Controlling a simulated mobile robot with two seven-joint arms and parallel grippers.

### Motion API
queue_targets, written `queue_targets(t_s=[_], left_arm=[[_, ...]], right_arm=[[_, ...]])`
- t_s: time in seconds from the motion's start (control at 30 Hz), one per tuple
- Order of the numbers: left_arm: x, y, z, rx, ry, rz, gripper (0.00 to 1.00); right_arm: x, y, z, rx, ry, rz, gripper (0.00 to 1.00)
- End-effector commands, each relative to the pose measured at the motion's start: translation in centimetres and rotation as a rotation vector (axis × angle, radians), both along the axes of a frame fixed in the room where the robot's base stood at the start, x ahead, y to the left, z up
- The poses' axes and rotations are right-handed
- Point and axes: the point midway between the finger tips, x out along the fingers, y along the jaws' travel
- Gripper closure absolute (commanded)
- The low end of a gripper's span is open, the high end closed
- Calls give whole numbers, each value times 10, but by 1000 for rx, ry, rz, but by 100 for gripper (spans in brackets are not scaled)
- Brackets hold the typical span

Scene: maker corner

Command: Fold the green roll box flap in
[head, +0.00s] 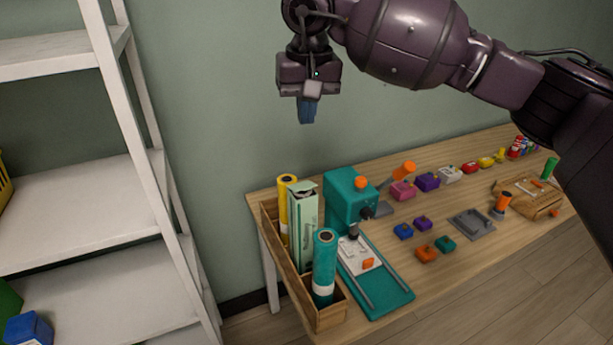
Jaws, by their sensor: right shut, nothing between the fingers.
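The green roll box (303,228) is a tall pale green carton standing upright in a wooden holder (331,316) at the table's left end. Its flap (302,187) shows at the top; it looks raised and tilted, not flat over the opening. My right gripper (307,112) hangs high above the table, pointing down, above the box and apart from it. Its blue fingers are shut with nothing between them. My left gripper is not in view.
A yellow roll (286,184) and a teal roll (324,262) stand in the holder beside the box. A teal machine (349,201) stands close on the right. Small coloured blocks (427,253) lie across the table. A white shelf (85,200) stands at the left.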

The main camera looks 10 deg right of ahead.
Motion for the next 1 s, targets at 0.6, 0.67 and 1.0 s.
queue_targets(t_s=[0.6,0.67,1.0], left_arm=[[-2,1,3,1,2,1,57],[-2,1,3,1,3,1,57],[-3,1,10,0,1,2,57]], right_arm=[[4,1,-39,-25,-5,203,100],[5,2,-50,-24,-6,204,100],[9,3,-107,-24,-6,205,100]])
